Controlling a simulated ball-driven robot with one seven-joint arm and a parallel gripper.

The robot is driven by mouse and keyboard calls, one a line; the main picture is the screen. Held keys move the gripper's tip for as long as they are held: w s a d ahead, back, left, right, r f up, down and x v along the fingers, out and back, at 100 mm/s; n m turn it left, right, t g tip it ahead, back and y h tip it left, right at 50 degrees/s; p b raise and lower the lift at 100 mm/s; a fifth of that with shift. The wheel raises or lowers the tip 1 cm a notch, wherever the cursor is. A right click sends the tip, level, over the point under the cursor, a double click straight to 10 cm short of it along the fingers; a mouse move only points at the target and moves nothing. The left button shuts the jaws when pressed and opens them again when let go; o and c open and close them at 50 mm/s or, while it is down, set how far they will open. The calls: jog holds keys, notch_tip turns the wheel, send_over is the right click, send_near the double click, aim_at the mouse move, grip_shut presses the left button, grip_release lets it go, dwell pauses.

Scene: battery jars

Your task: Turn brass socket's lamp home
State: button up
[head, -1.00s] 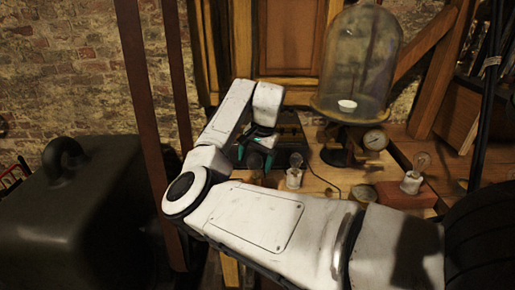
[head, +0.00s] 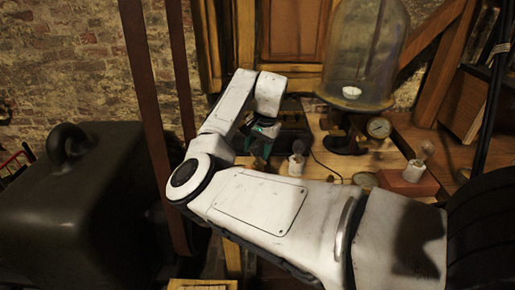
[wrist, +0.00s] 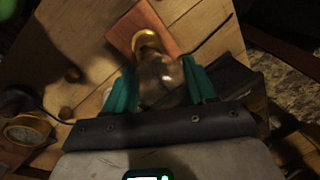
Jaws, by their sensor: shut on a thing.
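In the wrist view, a clear glass lamp (wrist: 162,74) stands in a brass socket (wrist: 147,40) on a reddish wooden block (wrist: 122,34). The teal fingers of my gripper (wrist: 160,86) lie on both sides of the lamp's glass and are shut on it. How deep the lamp sits in the socket cannot be told. In the head view my gripper (head: 262,138) is small and partly hidden by my wrist. The held lamp and the brass socket cannot be made out there.
Lamps in a white socket (head: 297,163) and another white socket (head: 414,169) stand right of my gripper. A dark tank (head: 75,205) fills the left.

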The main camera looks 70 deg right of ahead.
jog(key=shift+c, duration=1.3)
jog(key=m+p, duration=0.1)
jog(key=m, duration=0.3)
jog(key=shift+r+h, duration=0.1)
jog(key=shift+h, duration=0.3)
jog(key=shift+m, duration=1.3)
jog(key=shift+m+g+h+p, duration=0.3)
jog(key=shift+m+h, duration=0.1)
jog(key=shift+m, duration=0.7)
jog(key=m, duration=0.4)
jog(key=shift+g, duration=0.3)
jog(key=shift+m+h, duration=0.3)
jog(key=shift+m, duration=0.4)
jog(key=m+g+b, duration=0.1)
jog(key=m, duration=0.3)
